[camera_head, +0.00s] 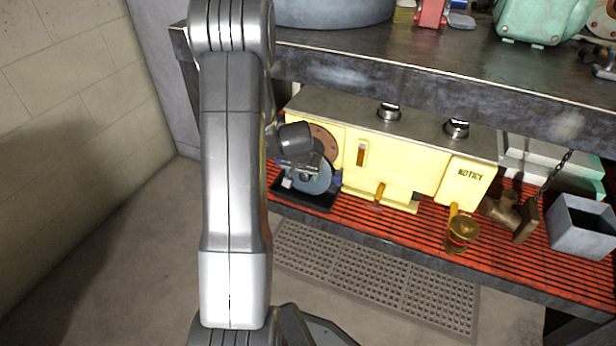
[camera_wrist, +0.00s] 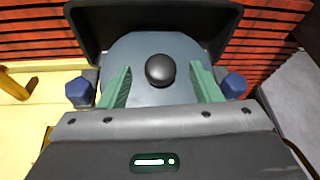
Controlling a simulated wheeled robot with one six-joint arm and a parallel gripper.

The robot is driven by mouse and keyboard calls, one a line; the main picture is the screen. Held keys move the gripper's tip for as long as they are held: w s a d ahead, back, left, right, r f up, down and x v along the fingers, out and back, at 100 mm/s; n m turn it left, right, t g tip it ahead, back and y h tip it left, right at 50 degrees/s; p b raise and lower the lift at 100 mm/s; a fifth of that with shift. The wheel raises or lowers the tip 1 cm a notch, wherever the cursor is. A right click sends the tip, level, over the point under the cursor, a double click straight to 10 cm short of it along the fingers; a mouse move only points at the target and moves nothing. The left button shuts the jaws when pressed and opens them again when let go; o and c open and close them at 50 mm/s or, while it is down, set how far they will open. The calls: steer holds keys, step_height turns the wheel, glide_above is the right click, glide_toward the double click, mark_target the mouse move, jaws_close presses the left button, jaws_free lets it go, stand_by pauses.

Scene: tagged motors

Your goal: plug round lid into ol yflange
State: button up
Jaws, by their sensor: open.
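The round lid, a blue-grey disc (camera_head: 320,181) with a dark round knob, stands tilted in a black tray (camera_head: 318,205) at the left end of the lower shelf. In the wrist view the lid (camera_wrist: 145,45) lies ahead, its knob between the green fingers of my gripper (camera_wrist: 162,82). The gripper is open, a finger on each side of the knob with gaps. Contact with the disc cannot be told. In the head view my gripper (camera_head: 299,170) partly covers the lid. A brown round flange (camera_head: 325,142) shows on the yellow housing's left end, partly hidden by my wrist.
The yellow housing (camera_head: 405,158) stands right behind the tray on the red slatted shelf (camera_head: 400,227). Brass fittings (camera_head: 462,232) and a grey bin (camera_head: 582,225) are further right. The upper bench edge (camera_head: 400,85) overhangs the shelf. A perforated floor mat (camera_head: 375,280) lies in front.

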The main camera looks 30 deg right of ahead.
steer(key=shift+w+d+f, duration=0.15)
steer(key=shift+w+f, duration=0.1)
steer(key=shift+f, duration=0.4)
steer(key=shift+r, duration=0.1)
steer(key=c, duration=1.1)
steer(key=shift+o, duration=0.2)
steer(key=shift+r, duration=0.1)
steer(key=shift+s+a+r+p, duration=0.15)
steer(key=shift+a+r+p, duration=0.05)
steer(key=shift+r+p, duration=0.25)
step_height(320, 180, up, 6)
steer(key=p, duration=0.3)
steer(key=s+a+b, duration=0.7)
steer(key=s+a, duration=0.5)
steer(key=a, duration=0.3)
steer(key=shift+s, duration=0.35)
